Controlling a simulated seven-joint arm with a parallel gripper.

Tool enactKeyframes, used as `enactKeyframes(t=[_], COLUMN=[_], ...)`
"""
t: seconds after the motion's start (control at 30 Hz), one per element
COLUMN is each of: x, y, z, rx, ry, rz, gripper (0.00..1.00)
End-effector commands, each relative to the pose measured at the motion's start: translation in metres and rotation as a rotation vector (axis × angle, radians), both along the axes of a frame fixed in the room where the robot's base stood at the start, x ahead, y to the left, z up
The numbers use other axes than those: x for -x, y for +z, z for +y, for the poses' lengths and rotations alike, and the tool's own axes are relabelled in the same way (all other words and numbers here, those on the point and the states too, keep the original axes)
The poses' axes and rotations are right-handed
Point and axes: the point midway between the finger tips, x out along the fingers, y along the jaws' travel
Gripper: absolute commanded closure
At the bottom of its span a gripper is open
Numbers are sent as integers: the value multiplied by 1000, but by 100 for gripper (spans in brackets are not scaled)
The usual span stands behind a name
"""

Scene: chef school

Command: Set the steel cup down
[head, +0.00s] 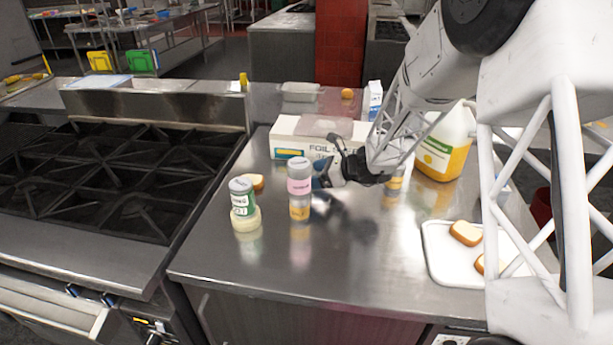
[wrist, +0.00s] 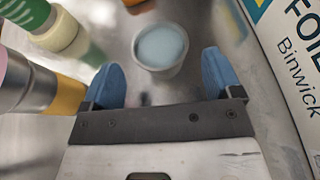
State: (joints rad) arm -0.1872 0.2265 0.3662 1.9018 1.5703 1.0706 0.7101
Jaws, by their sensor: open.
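A round cup (wrist: 161,46) with a pale grey rim and a light bluish inside or top stands on the steel counter in the wrist view. It appears to be the steel cup. It lies just ahead of the gap between my blue fingertips, apart from both. My gripper (wrist: 160,75) is open, with nothing held between its fingers. In the head view my gripper (head: 325,177) is low over the counter, right behind the pink-labelled shaker (head: 300,187). I cannot make out the cup in the head view; the shaker and my gripper may hide it.
The pink-labelled shaker (wrist: 30,85) is close to my left finger. A green shaker (head: 241,196) stands further left. A foil box (head: 290,139) is close on the other side. A yellow jug (head: 443,150) and a white board (head: 447,275) with bread are right. The front counter is clear.

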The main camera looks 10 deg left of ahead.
Motion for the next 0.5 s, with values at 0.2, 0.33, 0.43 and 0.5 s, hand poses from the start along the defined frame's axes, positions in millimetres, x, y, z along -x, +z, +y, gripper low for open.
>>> enactKeyframes(t=[0.2,0.33,0.43,0.5], x=[4,6,7,8], y=[14,20,24,26], z=[-34,-49,-58,-62], rx=[0,-1,-1,-1], ry=[-3,-2,-2,-2], rz=[0,0,-1,-1], gripper=[15,15,15,15])
